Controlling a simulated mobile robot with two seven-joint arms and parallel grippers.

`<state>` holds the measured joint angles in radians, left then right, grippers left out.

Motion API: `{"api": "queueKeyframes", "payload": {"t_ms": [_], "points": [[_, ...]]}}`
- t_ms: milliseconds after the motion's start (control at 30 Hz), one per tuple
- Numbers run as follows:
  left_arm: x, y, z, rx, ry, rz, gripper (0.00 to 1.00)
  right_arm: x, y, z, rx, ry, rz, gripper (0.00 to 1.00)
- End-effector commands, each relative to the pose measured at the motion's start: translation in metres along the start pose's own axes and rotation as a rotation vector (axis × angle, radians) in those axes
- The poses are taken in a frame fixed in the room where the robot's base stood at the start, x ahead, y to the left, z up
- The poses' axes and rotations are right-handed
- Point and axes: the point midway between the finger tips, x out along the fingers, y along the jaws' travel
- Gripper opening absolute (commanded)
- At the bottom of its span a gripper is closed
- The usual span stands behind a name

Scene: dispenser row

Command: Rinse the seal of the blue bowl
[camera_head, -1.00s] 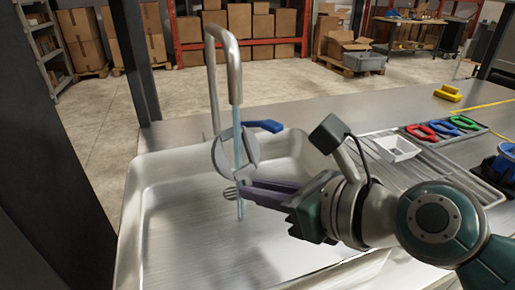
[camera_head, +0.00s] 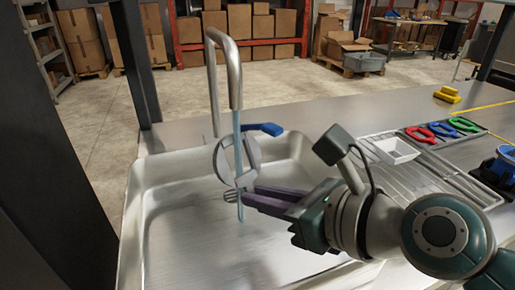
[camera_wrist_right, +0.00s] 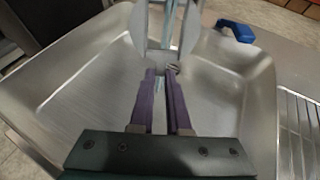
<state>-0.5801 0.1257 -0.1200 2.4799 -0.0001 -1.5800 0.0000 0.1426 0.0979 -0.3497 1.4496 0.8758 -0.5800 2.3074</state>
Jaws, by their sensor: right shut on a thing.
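A light grey round seal (camera_head: 221,160) with a flat, ring-like shape is held upright over the sink (camera_head: 190,250). My right gripper (camera_head: 248,192) reaches in from the right with its purple fingers shut on the seal's lower part. The seal also shows at the top of the right wrist view (camera_wrist_right: 188,32), beyond the fingertips (camera_wrist_right: 160,72). A thin blue water stream (camera_head: 239,205) falls from the tap (camera_head: 235,75) and passes at the seal; exactly where it touches is unclear. A blue bowl-like thing (camera_head: 503,167) is cut off at the right edge. My left gripper is out of view.
Right of the sink are a ribbed drainer (camera_head: 425,185), a white square dish (camera_head: 396,151) and a tray with red (camera_head: 419,134), blue (camera_head: 441,129) and green (camera_head: 463,124) rings. The sink's left part is empty.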

Motion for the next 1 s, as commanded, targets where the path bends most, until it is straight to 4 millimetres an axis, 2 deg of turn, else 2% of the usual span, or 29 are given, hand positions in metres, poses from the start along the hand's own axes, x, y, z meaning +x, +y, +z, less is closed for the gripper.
{"api": "queueKeyframes", "payload": {"t_ms": [33,133,633,800,1000], "points": [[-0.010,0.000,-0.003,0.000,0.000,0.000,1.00,-0.007,0.003,0.003,0.003,0.003,0.001,0.00],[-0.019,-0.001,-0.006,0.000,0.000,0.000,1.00,-0.018,0.008,0.000,0.003,0.003,0.000,0.00],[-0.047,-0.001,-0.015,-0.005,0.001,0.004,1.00,-0.065,0.030,-0.014,0.002,0.002,0.000,0.00],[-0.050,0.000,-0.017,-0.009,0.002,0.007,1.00,-0.074,0.034,-0.018,0.001,0.001,-0.001,0.00],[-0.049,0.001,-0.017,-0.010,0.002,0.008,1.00,-0.074,0.035,-0.018,0.001,0.000,-0.001,0.00]]}}
